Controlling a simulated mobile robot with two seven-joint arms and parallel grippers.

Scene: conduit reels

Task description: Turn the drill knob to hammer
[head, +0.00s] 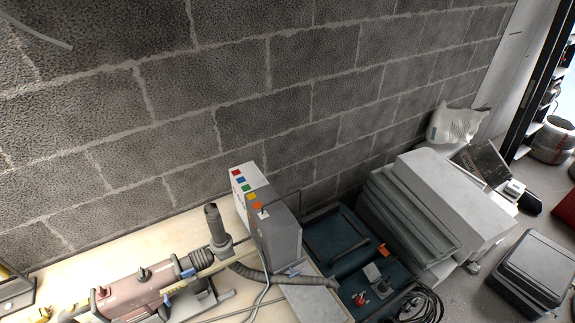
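A reddish-brown drill (134,290) lies on a pale wooden bench at the lower left, its front end towards the right. A dark side handle (215,226) stands upright near its front. Two small dark knobs show on the body: one near the middle (143,274) and one nearer the rear (101,292). I cannot tell which is the mode knob, and no mode marking is readable. The lower part of the drill is cut off by the picture's edge. Neither of my grippers is in view.
A grey control box (272,228) with coloured squares stands right of the drill. A ribbed hose (262,275) runs beside it. A dark blue case (335,240), stacked grey slabs (445,195) and coiled cable (425,305) lie further right. A block wall (180,120) closes the back.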

